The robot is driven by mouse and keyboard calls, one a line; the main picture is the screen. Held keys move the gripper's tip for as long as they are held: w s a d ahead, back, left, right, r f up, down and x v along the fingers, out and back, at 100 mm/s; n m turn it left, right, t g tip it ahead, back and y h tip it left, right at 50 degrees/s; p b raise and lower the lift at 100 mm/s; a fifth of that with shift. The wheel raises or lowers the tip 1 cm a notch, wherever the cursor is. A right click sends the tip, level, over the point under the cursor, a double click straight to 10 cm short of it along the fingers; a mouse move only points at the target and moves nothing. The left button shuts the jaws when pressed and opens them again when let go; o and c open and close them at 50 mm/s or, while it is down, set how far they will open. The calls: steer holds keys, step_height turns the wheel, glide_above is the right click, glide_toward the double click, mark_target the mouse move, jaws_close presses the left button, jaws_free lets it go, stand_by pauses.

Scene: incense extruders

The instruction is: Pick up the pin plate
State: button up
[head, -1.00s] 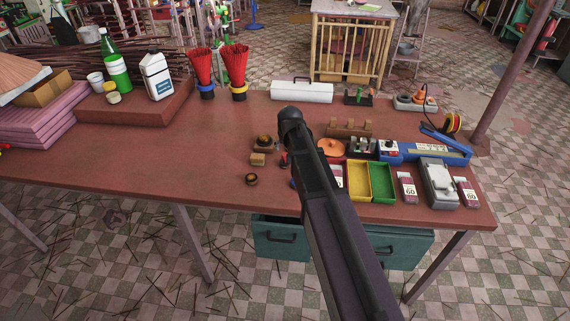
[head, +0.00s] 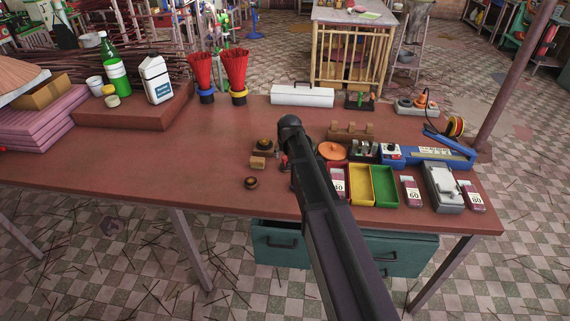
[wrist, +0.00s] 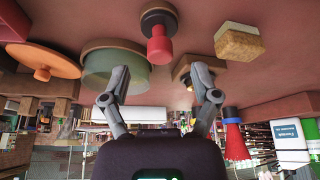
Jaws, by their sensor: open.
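I cannot tell for sure which thing is the pin plate; a likely one is the dark, brass-topped piece on a low base (head: 264,144), left of my arm in the head view. In the upside-down wrist view a dark and brass piece (wrist: 186,72) shows beside the right fingertip, partly hidden by it. A similar small dark round piece (head: 250,183) lies nearer the table's front edge. My gripper (wrist: 160,78) is open with nothing between its fingers, low over the table.
Around the gripper stand a red-handled dark disc (wrist: 158,38), a tan block (wrist: 239,42), a greenish round pot (wrist: 118,66) and an orange knobbed disc (wrist: 42,60). Yellow (head: 360,184) and green trays (head: 384,186) lie to the right. The table's left front (head: 150,165) is clear.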

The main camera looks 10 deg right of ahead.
mark_target(286, 158)
steer(key=shift+b+x, duration=2.35)
steer(key=shift+x, duration=0.3)
steer(key=shift+s, duration=0.1)
jaws_close()
